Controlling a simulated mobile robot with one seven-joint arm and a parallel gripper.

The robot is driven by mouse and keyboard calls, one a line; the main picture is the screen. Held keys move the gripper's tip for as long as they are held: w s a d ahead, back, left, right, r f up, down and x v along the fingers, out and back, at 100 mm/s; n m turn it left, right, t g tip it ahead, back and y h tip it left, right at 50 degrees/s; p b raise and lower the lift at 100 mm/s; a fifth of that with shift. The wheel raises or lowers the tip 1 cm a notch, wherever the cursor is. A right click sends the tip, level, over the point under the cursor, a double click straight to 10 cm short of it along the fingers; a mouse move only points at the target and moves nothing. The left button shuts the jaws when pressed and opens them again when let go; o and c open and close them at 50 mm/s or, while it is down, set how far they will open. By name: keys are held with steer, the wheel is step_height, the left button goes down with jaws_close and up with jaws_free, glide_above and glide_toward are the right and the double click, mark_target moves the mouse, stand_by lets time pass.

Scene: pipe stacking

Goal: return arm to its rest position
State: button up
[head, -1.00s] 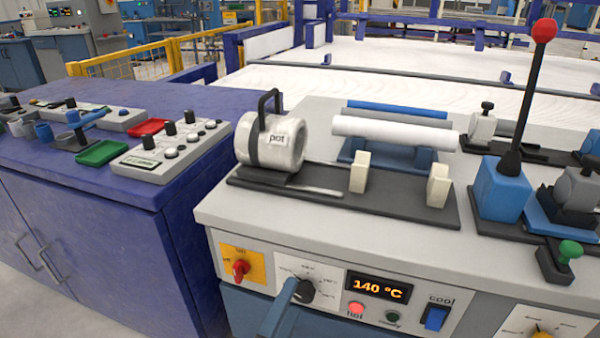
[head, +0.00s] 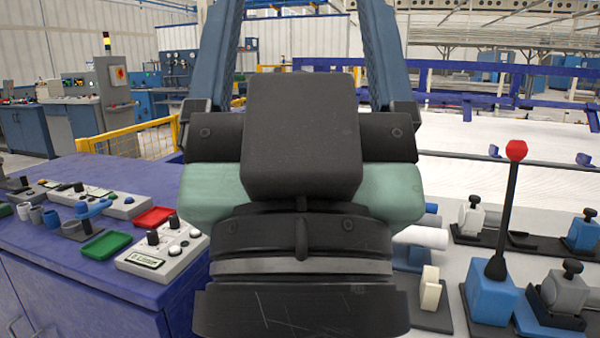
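My gripper (head: 302,30) is raised close in front of the head camera and fills the middle of the picture. Its dark and pale green body faces me, and its two blue fingers point up past the top edge. The fingers stand wide apart with nothing visible between them; their tips are out of frame. The gripper hides the pot and most of the heater bench front. A white pipe (head: 422,237) shows only its right end beside the gripper.
The purple cabinet (head: 60,265) with control boxes, a green tray (head: 104,245) and a red tray (head: 154,216) is at left. A red-knobbed lever (head: 515,151) on a blue block and grey clamps (head: 562,292) are at right. Yellow railing (head: 135,137) stands behind.

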step_height(320, 180, up, 24)
steer(key=p, duration=2.1)
steer(key=shift+f, duration=0.15)
